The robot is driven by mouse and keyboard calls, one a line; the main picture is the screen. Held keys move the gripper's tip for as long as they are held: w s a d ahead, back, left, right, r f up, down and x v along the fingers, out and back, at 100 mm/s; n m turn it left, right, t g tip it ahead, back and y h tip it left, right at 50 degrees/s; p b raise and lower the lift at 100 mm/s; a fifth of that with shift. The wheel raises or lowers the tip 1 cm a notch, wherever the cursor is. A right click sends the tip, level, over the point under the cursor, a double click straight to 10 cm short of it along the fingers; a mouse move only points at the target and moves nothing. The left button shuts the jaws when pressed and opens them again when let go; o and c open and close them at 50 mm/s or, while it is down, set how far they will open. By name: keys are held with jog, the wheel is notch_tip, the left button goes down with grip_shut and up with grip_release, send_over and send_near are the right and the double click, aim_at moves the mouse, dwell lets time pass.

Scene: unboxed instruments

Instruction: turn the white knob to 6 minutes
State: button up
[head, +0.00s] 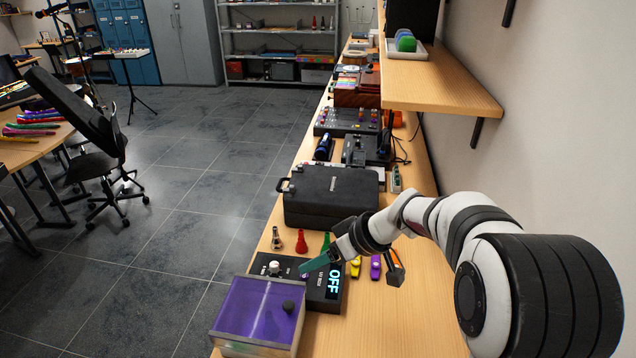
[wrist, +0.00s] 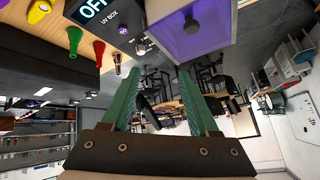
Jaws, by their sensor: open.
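The black UV box (head: 315,290) stands on the bench at bottom centre, its display reading OFF. Its white knob (head: 274,267) is at the left part of the panel. In the wrist view, part of the panel (wrist: 112,20) shows upside down at the top, with the white knob (wrist: 142,47) at its edge. I cannot read the knob's setting. My gripper (head: 304,269) has green fingers and is to the right of the knob, over the panel. In the wrist view my gripper (wrist: 157,72) is open, with nothing between its fingers.
A purple see-through lidded box (head: 255,315) with a black knob on top sits at the panel's near side. Small coloured bottles, red (head: 301,241) and green (head: 325,241), stand behind. A black case (head: 330,195) lies beyond. Yellow and purple pieces lie right of the UV box.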

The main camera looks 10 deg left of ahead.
aim_at(274, 264)
jog(key=w+a+f+n, duration=0.1)
jog(key=w+a+f, duration=0.2)
jog(key=a+f, duration=0.1)
jog(key=w+a+f+n, duration=0.1)
jog(key=w+a+f, duration=0.3)
jog(key=f, duration=0.2)
jog(key=w+a+f+n+t, duration=0.1)
jog(key=w+a+f, duration=0.2)
jog(key=a+f, duration=0.1)
jog(key=shift+w+a+f+y, duration=0.15)
jog(key=shift+a+f+y, duration=0.15)
jog(key=shift+f, duration=0.3)
jog(key=shift+c, duration=0.2)
grip_shut()
